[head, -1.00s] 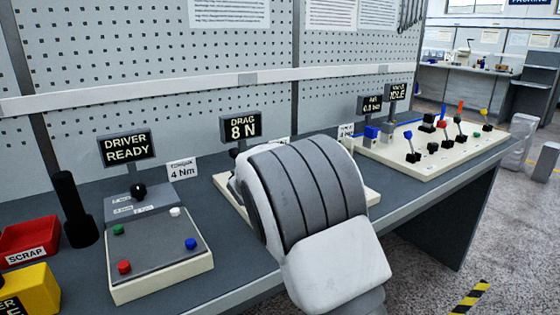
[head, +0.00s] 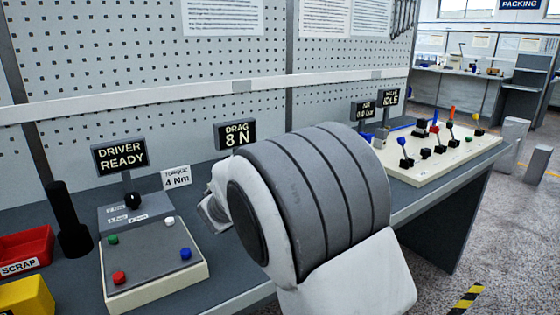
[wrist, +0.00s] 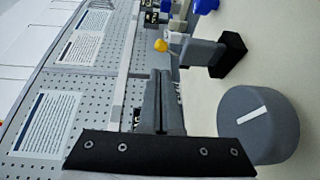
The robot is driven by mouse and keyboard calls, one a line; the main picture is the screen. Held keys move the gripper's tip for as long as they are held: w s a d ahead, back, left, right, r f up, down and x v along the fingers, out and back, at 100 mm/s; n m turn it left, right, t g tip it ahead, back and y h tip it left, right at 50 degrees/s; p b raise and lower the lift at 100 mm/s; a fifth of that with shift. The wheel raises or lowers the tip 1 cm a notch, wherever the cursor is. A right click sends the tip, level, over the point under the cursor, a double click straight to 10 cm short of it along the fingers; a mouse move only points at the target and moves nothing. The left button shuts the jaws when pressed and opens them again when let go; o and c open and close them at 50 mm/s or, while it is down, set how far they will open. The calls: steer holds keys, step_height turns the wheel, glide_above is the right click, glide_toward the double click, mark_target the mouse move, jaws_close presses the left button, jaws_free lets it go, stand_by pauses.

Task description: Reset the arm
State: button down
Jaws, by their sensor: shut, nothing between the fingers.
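My gripper (wrist: 165,78) shows in the wrist view with its two grey fingers together and nothing between them. It points toward the upper part of that picture, over a pale panel. A grey round knob (wrist: 258,122) with a white line lies to its right. A grey piece with a black block (wrist: 229,56) and a yellow ball (wrist: 161,45) lie beyond the fingertips. In the head view my arm's large grey and white link covers the middle of the bench, and the fingers cannot be made out.
The driver box (head: 155,262) with coloured buttons stands left of my arm. The red scrap bin (head: 25,246), a yellow bin (head: 26,296) and a black post (head: 67,215) are further left. A pale panel with several levers (head: 440,163) is at right. Open floor lies right of the bench.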

steer(key=s+d+m+g, duration=0.85)
steer(key=s+d, duration=0.75)
steer(key=d, duration=0.4)
steer(key=s+a+f+m+y, duration=0.1)
steer(key=s+y, duration=0.2)
steer(key=s, duration=0.4)
steer(key=s+a+f+m+g+y, duration=0.1)
steer(key=s+f+m+y, duration=0.1)
steer(key=s, duration=0.5)
steer(key=s+a+f+m+y, duration=0.1)
steer(key=s+y, duration=0.2)
steer(key=s, duration=0.5)
step_height(320, 180, up, 22)
steer(key=p, duration=2.2)
steer(key=shift+w+a+r, duration=0.15)
steer(key=shift+w+a, duration=0.1)
steer(key=shift+a, duration=0.05)
